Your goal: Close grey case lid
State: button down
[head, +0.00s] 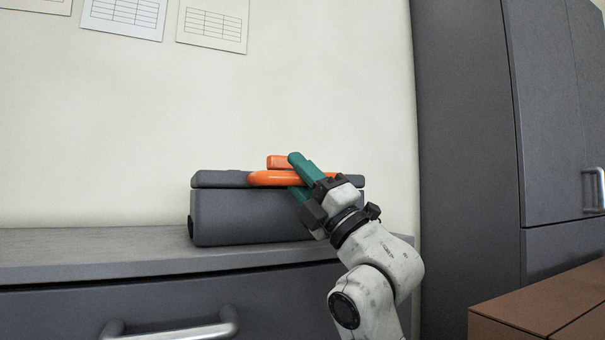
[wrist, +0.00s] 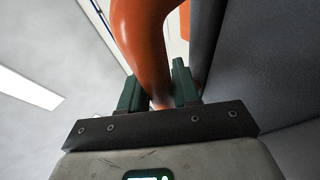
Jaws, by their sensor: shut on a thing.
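The grey case (head: 245,218) stands on the cabinet top against the wall. Its grey lid (head: 218,179) lies level over the body, with a thin dark seam between them; I cannot tell whether they fully meet. An orange handle (head: 264,178) is at the lid's front, and it also shows in the wrist view (wrist: 145,35). My gripper (head: 300,165), with green fingers, reaches in from the lower right and is shut on the orange handle. In the wrist view the fingers (wrist: 160,88) flank the handle's lower end. My gripper hides the case's right front.
A second orange piece (head: 279,161) shows above the lid. The grey cabinet top (head: 90,250) is bare left of the case. A tall grey cupboard (head: 470,150) stands at the right, with a brown box (head: 545,305) before it.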

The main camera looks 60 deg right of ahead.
jog(key=c, duration=1)
grip_release()
jog(key=shift+s+a+r, duration=0.2)
jog(key=shift+s+r, duration=0.1)
jog(key=shift+s, duration=0.05)
jog(key=shift+c, duration=0.2)
jog(key=shift+o, duration=0.7)
jog(key=shift+w+f, duration=0.1)
jog(key=v, duration=1)
jog(key=shift+s+f, duration=0.3)
